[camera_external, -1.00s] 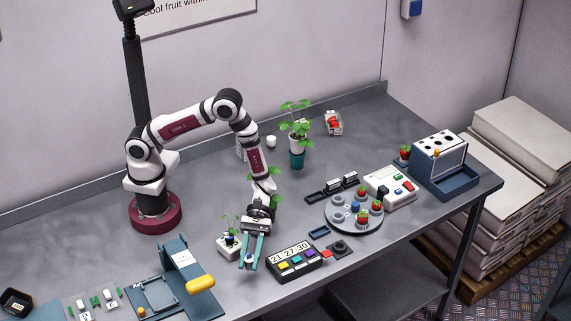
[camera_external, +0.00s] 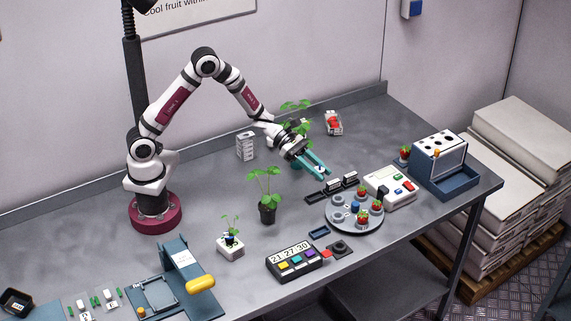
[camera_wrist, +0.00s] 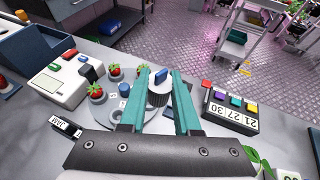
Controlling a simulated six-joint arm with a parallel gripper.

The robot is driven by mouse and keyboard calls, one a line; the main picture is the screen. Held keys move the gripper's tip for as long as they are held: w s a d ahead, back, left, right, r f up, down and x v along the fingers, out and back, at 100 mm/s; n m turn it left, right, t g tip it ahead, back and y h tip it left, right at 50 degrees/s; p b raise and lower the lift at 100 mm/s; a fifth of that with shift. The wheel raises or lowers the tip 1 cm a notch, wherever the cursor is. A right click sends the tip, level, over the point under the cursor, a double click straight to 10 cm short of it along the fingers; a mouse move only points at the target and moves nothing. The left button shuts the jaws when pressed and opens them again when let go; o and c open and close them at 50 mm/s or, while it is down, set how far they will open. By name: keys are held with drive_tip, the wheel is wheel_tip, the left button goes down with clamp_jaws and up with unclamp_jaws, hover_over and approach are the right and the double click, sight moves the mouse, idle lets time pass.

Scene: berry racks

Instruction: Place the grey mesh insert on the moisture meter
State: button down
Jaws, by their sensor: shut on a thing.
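My gripper (camera_external: 318,170) is above the table, left of and behind the round grey tray. In the wrist view my gripper (camera_wrist: 159,82) is shut on a small ribbed grey cylinder, which I take to be the grey mesh insert (camera_wrist: 158,98).
The round tray (camera_external: 332,224) holds cups and strawberries. Black labelled holders (camera_external: 318,196) lie beside it. A potted seedling (camera_external: 267,212) and the timer box (camera_external: 292,260) stand nearer the front. A blue rack (camera_external: 452,183) is at the right. A taller plant (camera_external: 300,105) is partly behind my arm.

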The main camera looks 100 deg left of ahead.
drive_tip(key=s+a+r+n+y, duration=0.2)
drive_tip(key=s+a+n+y, duration=0.15)
drive_tip(key=a, duration=0.45)
drive_tip(key=s+a+r+n+y, duration=0.2)
drive_tip(key=a+n+y, duration=0.15)
drive_tip(key=a, duration=0.55)
drive_tip(key=s+a+r+n+y, duration=0.2)
drive_tip(key=s+a+y, duration=0.15)
drive_tip(key=a, duration=0.45)
drive_tip(key=s+a+f, duration=0.1)
drive_tip(key=a+f, duration=0.1)
drive_tip(key=a, duration=0.1)
drive_tip(key=s+a+f, duration=0.1)
drive_tip(key=a+f, duration=0.1)
drive_tip(key=a, duration=0.2)
drive_tip(key=s+a+f, duration=0.2)
drive_tip(key=a+f, duration=0.1)
drive_tip(key=a, duration=0.1)
wheel_tip(320, 180, down, 4)
drive_tip(key=shift+a+f, duration=0.1)
drive_tip(key=shift+a, duration=0.05)
drive_tip(key=shift+f, duration=0.15)
drive_tip(key=c, duration=0.6)
unclamp_jaws()
